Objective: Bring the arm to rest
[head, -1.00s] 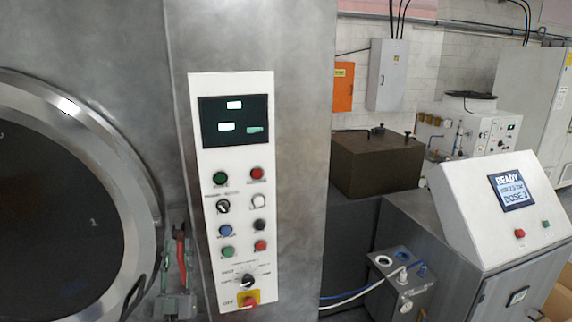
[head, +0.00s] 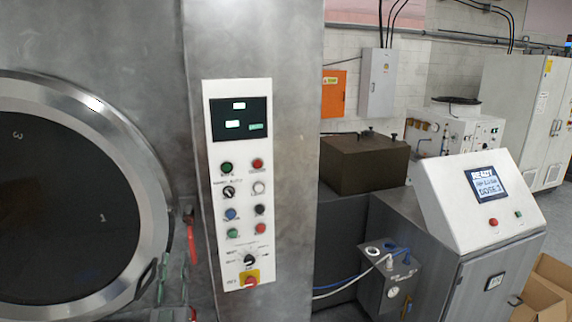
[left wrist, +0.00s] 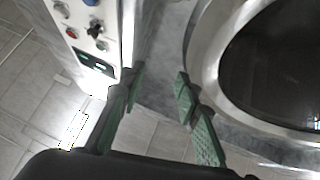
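My left gripper (head: 172,278) shows small at the bottom of the head view, between the round door and the control panel, in front of the steel front. In the left wrist view its two fingers with green pads (left wrist: 156,88) stand apart with nothing between them. The white control panel (head: 241,200) is to its right in the head view; in the wrist view the panel (left wrist: 88,22) appears upside down at the upper left. The round dark door (head: 62,205) is to the gripper's left; it also shows in the wrist view (left wrist: 275,65). My right gripper is not in view.
A red handle (head: 191,240) shows close to the gripper at the door's edge. A slanted console (head: 455,215), a small steel box (head: 392,285) with hoses and a brown box (head: 358,165) stand right of the panel. The wrist view shows tiled floor (left wrist: 160,140) below the fingers.

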